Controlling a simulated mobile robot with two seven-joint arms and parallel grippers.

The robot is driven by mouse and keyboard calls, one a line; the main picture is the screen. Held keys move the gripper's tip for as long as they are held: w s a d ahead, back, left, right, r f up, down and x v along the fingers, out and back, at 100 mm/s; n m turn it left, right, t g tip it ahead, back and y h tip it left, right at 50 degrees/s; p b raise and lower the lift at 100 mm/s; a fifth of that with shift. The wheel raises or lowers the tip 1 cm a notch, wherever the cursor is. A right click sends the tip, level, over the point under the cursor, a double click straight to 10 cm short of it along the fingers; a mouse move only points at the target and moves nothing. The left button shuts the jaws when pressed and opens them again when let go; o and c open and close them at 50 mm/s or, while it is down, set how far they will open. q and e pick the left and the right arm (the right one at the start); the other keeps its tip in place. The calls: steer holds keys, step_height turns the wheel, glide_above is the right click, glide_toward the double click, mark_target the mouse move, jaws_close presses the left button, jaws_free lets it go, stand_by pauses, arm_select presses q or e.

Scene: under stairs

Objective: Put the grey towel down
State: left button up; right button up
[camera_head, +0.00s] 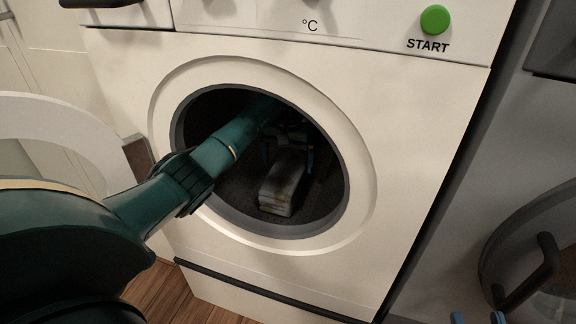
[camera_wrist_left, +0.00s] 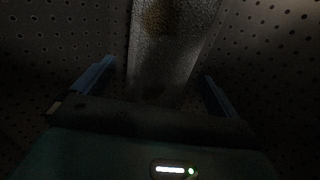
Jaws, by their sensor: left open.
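The grey towel (camera_head: 283,190), a folded oblong block, lies inside the drum of the washing machine (camera_head: 400,140). My left arm reaches in through the round door opening. My left gripper (camera_head: 288,156) is open inside the drum, with blue fingers on either side of the towel's far end. In the left wrist view the towel (camera_wrist_left: 170,50) runs between the two spread fingers (camera_wrist_left: 158,88), with a gap visible at the left finger. That view is dark, so contact is hard to tell. My right gripper (camera_head: 478,318) shows only two separated blue fingertips at the bottom edge.
The machine's round door (camera_head: 60,125) stands swung open at left, partly behind my arm. A green START button (camera_head: 435,19) is at the top right. Another round door with a dark handle (camera_head: 530,275) is at lower right. Wooden floor (camera_head: 185,298) shows below.

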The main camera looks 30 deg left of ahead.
mark_target(288, 168)
arm_select(q)
steer(key=shift+r+p, duration=0.45)
steer(key=shift+r, duration=1.7)
